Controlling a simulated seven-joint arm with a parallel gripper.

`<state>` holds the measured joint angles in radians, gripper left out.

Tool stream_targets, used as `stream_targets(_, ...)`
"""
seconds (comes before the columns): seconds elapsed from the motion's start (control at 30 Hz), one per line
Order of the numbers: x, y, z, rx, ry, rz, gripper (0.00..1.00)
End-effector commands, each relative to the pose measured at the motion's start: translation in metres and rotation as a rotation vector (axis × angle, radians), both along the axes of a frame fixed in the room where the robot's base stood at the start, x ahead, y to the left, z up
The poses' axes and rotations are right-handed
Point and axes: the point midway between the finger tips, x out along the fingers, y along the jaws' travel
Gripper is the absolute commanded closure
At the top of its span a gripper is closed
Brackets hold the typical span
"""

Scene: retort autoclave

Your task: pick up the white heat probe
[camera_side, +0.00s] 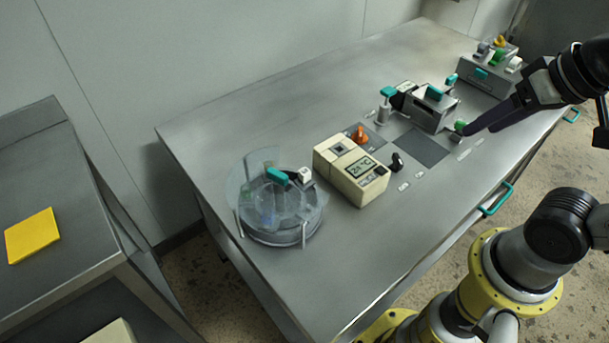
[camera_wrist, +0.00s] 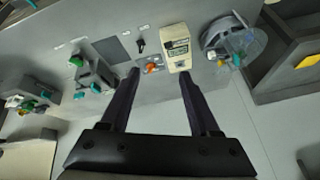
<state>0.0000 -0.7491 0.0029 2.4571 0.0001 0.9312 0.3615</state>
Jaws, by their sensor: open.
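A small white piece (camera_side: 515,64), which looks like the white heat probe, sits in a grey rack (camera_side: 478,78) at the far right end of the table in the side view. It stands beside green, yellow and grey pieces. In the wrist view the white piece (camera_wrist: 13,102) is small at the left edge, and its full shape is unclear. My gripper (camera_side: 478,130) is open and empty above the table's front right part, apart from the rack.
A grey device with teal handles (camera_side: 430,106) stands between the rack and a cream meter box (camera_side: 350,172). An orange knob (camera_side: 360,135) is behind the meter. A clear-lidded round vessel (camera_side: 280,210) stands at the left. The table's back (camera_side: 300,95) is clear.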

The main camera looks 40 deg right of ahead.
Motion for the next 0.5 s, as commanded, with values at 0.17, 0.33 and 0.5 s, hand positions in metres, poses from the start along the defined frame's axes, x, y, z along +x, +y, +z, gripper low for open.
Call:
stream_targets(0.17,0.032,0.004,0.032,0.191,0.012,-0.336,0.38)
stream_targets(0.33,0.08,0.017,0.052,0.351,0.08,-0.642,0.38)
stream_targets(0.5,0.141,0.043,0.053,0.457,0.176,-0.934,0.38)
